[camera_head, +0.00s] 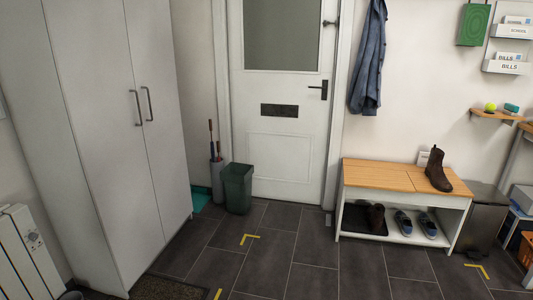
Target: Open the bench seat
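The bench (352,200) stands against the right part of the back wall, with white sides and a wooden seat (380,176). The seat looks closed and flat, with a seam across it near the middle. A brown boot (437,170) stands upright on the right part of the seat. A small white item (424,158) is behind the seat, beside the boot. Shoes (403,222) sit on the open shelf under the seat. Neither of my grippers is in view.
Dark tiled floor (300,250) with yellow corner marks (249,238) lies open before the bench. A pedal bin (485,215) stands close to its right. A blue coat (369,60) hangs above. A green bin (238,188) and tall white cabinet (110,120) are left.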

